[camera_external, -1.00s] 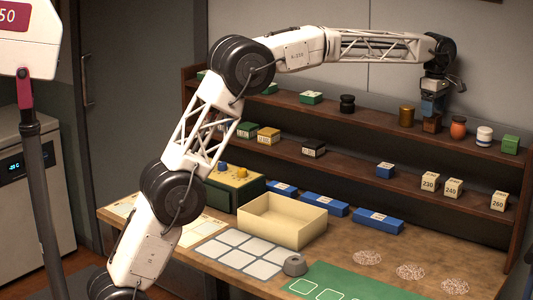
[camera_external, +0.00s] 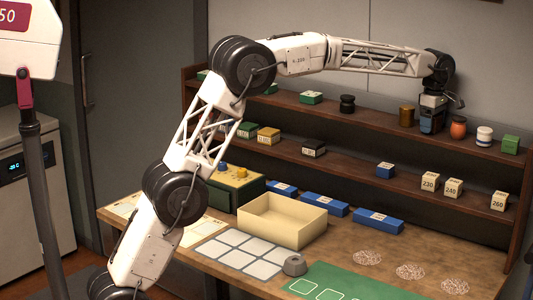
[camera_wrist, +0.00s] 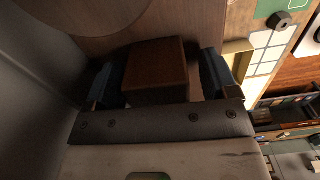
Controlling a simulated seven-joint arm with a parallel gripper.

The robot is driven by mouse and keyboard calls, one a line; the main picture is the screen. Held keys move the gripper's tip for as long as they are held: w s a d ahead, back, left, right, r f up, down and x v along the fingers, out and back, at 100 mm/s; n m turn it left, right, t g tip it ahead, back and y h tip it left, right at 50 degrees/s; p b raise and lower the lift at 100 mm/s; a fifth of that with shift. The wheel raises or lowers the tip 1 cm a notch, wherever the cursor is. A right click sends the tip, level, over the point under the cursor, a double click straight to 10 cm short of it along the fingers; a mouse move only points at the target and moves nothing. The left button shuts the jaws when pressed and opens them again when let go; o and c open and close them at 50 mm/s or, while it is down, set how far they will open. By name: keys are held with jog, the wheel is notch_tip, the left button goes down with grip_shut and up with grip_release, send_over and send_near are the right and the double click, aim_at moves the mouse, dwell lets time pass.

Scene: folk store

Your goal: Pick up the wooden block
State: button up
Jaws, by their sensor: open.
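The wooden block (camera_wrist: 155,62) is a dark brown cube standing on the top shelf. In the wrist view it lies between the two dark fingers of my gripper (camera_wrist: 160,80), one finger on each side. Thin gaps seem to show beside the block, though the shade makes contact hard to judge. In the external view my gripper (camera_external: 432,121) is down at the top shelf, between a brass cylinder and an orange pot, and it hides the block. The jaws are open.
The brass cylinder (camera_external: 407,115) stands close on the left and the orange pot (camera_external: 458,127) close on the right. A striped white jar (camera_external: 484,136) and a green block (camera_external: 510,144) stand further right. An open cream box (camera_external: 282,220) is on the table below.

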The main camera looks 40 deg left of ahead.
jog(key=shift+c, duration=0.2)
jog(key=c, duration=1)
jog(key=shift+r, duration=0.2)
jog(key=shift+r, duration=1.55)
jog(key=shift+s, duration=0.15)
jog(key=shift+s+a+r, duration=0.25)
jog(key=shift+s+a, duration=0.9)
jog(key=shift+s, duration=1.2)
jog(key=shift+s+a+r, duration=0.25)
jog(key=shift+s+a, duration=0.85)
jog(key=shift+s, duration=1.3)
jog(key=shift+s+a+r, duration=0.25)
jog(key=shift+s+a, duration=0.9)
jog(key=shift+s, duration=1.2)
